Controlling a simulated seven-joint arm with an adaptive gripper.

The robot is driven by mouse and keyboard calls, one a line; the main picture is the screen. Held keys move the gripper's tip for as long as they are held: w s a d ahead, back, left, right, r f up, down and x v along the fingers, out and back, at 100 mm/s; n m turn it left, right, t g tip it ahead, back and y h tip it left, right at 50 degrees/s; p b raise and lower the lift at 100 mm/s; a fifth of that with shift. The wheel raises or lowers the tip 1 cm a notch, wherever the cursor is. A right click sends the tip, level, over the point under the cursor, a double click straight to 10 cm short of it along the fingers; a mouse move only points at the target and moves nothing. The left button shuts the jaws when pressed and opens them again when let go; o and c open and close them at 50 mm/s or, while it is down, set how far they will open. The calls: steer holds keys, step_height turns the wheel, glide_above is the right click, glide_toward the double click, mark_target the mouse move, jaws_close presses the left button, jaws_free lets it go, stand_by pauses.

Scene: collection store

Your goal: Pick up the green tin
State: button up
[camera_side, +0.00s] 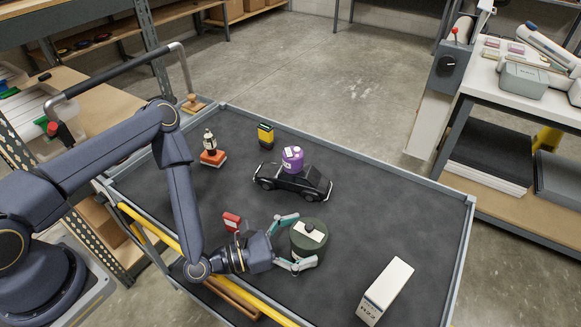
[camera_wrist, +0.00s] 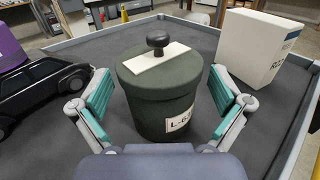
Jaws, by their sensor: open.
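The green tin (camera_side: 309,239) is a dark green round tin with a lid, a black knob and a pale label on top. It stands upright on the dark cart top. In the wrist view the tin (camera_wrist: 161,105) is in the middle, with a white label low on its front right. My gripper (camera_side: 286,240) is open, with its teal-padded fingers at either side of the tin. In the wrist view my gripper (camera_wrist: 160,95) shows a gap between the left pad and the tin, and the right pad is close to the tin's side. I cannot tell whether it touches.
A black toy car (camera_side: 293,181) with a purple tin (camera_side: 292,159) on it stands behind. A white box (camera_side: 384,290) stands to the right. A small red object (camera_side: 231,221) lies left of my gripper. A raised rim (camera_side: 462,240) edges the cart. The right rear surface is clear.

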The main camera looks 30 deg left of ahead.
steer(key=shift+w+d, duration=0.45)
steer(key=shift+w, duration=0.1)
steer(key=c, duration=1.6)
steer(key=shift+r, duration=0.15)
steer(key=shift+c, duration=0.9)
steer(key=shift+r, duration=0.1)
